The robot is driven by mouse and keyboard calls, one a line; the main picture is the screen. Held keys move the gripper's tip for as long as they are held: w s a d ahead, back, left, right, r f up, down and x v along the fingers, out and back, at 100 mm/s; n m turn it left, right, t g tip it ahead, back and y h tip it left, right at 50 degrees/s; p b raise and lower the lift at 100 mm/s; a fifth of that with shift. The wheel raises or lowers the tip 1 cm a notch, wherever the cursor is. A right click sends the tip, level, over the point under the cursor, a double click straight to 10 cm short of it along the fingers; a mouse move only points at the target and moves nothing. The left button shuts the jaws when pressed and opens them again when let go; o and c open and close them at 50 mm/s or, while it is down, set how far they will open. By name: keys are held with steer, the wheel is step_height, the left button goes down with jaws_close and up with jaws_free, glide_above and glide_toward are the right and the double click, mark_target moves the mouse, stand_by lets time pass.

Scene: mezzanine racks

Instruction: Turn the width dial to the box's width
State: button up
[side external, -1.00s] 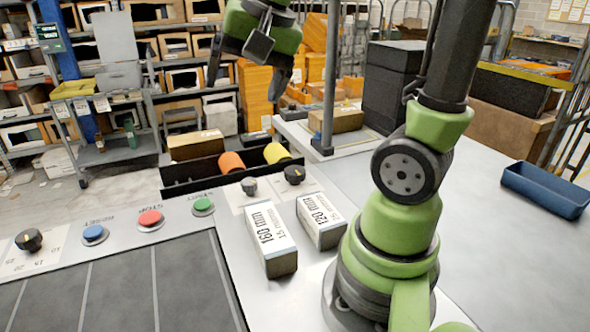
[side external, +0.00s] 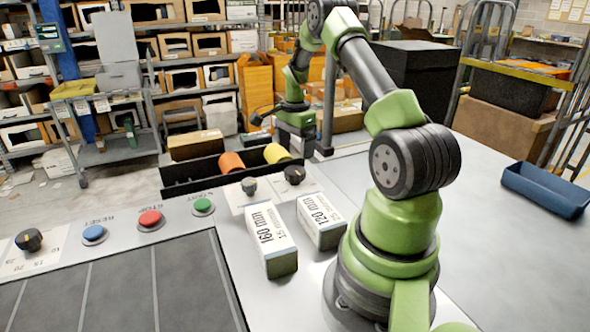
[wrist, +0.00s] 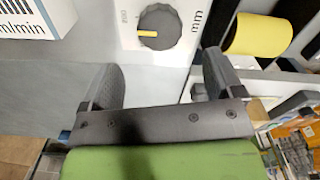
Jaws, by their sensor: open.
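A dark round dial (side external: 294,174) sits on a pale plate behind the boxes. In the wrist view, a dark dial (wrist: 165,30) has a yellow pointer aimed left, near a partly legible number that looks like 200; "mm" is printed on its right. A smaller grey knob (side external: 249,186) is left of it in the side view. Two boxes lie on the bench, labelled 160 mm (side external: 268,240) and 120 mm (side external: 320,222). My gripper (side external: 296,148) points down above the dark dial. In the wrist view my gripper (wrist: 161,62) is open and empty, its fingers short of the dial.
A black bin with an orange roll (side external: 231,162) and a yellow roll (side external: 277,153) stands behind the dials. Green (side external: 203,206), red (side external: 150,220) and blue (side external: 94,234) buttons and another dial (side external: 29,240) line the left panel. A blue tray (side external: 546,189) lies right.

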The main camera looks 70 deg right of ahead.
mark_target(295, 170)
step_height(295, 170, down, 8)
steer(key=shift+r, duration=0.25)
steer(key=c, duration=0.9)
